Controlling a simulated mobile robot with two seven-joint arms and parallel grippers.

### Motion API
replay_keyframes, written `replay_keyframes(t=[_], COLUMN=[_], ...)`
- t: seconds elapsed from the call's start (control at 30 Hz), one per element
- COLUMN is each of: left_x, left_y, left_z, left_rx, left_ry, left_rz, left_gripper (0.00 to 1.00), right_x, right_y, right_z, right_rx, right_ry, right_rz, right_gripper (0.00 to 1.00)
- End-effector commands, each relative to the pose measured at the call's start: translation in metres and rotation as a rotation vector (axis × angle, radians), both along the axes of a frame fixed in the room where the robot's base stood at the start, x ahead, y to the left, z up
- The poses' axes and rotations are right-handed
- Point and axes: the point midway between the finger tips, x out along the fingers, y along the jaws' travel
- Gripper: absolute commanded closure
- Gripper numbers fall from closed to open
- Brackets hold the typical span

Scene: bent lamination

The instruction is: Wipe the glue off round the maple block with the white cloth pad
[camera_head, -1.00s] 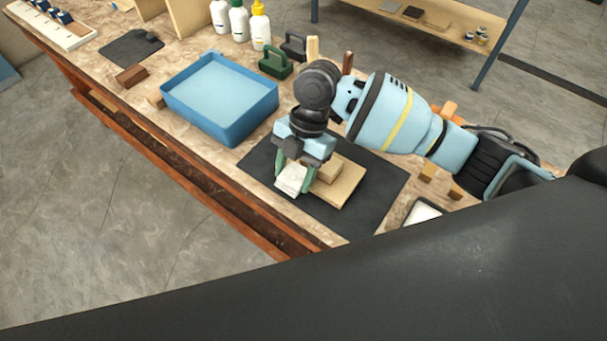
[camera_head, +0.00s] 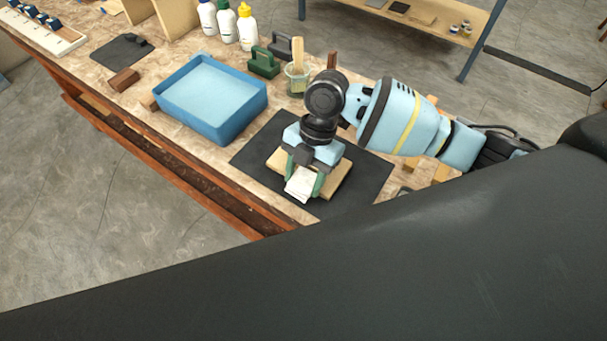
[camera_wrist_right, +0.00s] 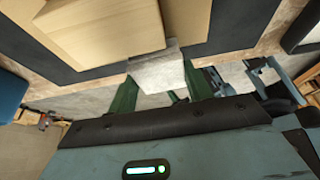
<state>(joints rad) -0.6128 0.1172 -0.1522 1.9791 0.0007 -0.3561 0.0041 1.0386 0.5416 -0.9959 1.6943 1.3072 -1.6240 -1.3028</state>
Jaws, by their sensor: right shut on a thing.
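My right gripper (camera_head: 303,184) points down over the wooden board and is shut on the white cloth pad (camera_head: 299,190). In the right wrist view the pad (camera_wrist_right: 157,72) sits between the green fingers, close against the near side of the maple block (camera_wrist_right: 100,30); I cannot tell whether they touch. The block lies on the larger pale board (camera_head: 338,181), on a dark mat (camera_head: 371,172). In the head view the gripper hides the block. No glue can be made out. My left gripper is not in view.
A blue tray (camera_head: 240,122) stands left of the mat. The bench's front edge (camera_head: 265,224) is close to the mat.

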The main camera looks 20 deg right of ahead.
Motion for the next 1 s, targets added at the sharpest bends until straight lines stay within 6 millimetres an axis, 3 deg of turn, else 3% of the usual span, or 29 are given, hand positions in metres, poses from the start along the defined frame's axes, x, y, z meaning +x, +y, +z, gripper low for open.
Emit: replay_keyframes(t=[1.0], left_x=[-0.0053], left_y=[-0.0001], left_z=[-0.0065], left_rx=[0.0], left_ry=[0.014], left_rz=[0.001], left_gripper=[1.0], right_x=[0.0091], right_y=[0.0077], right_z=[-0.0047], right_rx=[0.001], right_ry=[0.001], right_rz=[0.0], right_gripper=[0.68])
